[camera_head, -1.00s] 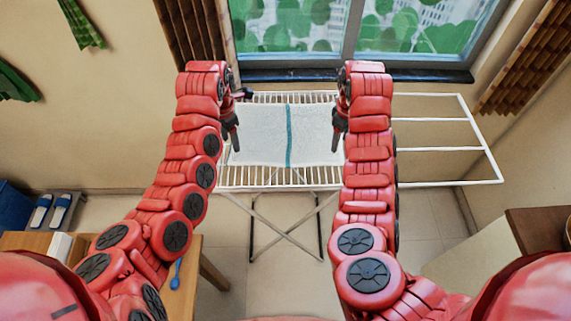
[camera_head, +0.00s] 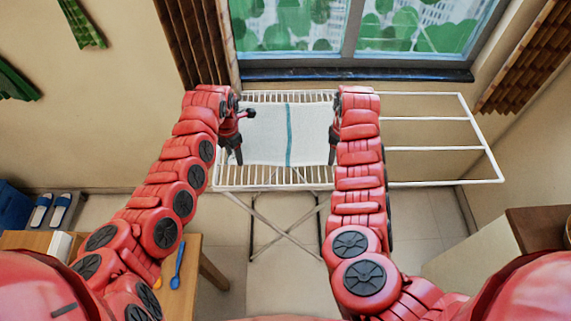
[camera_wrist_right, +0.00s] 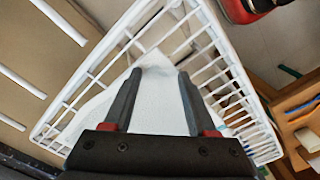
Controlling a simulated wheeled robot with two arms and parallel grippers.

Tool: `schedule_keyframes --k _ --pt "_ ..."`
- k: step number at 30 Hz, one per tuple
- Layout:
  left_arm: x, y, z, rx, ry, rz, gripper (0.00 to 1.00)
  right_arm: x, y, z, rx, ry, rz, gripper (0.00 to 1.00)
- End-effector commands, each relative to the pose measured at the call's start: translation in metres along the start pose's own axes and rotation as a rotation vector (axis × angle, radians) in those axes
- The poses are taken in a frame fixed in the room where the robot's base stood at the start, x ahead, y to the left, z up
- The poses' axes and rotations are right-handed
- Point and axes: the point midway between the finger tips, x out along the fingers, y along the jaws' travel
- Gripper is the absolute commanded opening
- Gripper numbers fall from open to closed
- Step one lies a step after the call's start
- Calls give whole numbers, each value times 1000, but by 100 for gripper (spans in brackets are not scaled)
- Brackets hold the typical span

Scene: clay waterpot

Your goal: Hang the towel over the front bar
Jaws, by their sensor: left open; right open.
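The white towel (camera_head: 270,135) with a teal stripe lies spread flat on top of the white drying rack in the head view. The rack's front bar (camera_head: 280,188) runs just in front of the towel's near edge. My left gripper (camera_head: 234,154) is open at the towel's left edge, near its front corner. My right gripper (camera_head: 332,152) is open at the towel's right edge, near the front. In the right wrist view the towel (camera_wrist_right: 158,108) shows between the two parted fingers (camera_wrist_right: 155,85). I cannot tell whether the fingers touch the cloth.
The drying rack's empty side wing (camera_head: 440,148) extends right. A window (camera_head: 350,30) is behind it. A wooden table (camera_head: 190,262) with a blue spoon (camera_head: 178,268) stands at lower left. Slippers (camera_head: 50,210) lie on the left. The floor under the rack is clear except for its crossed legs.

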Motion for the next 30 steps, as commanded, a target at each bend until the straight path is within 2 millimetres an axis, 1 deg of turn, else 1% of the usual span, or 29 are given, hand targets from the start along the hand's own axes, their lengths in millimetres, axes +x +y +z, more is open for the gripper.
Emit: schedule_keyframes --k 2,3,22,30 --pt "5 0 0 0 0 0 57 5 0 0 0 0 0 57" --pt "4 0 0 0 0 0 57 4 0 0 0 0 0 57" --pt "4 0 0 0 1 0 1 4 0 1 1 -2 -1 1" --pt "4 1 -1 -1 2 1 0 4 0 1 2 -3 -1 0"
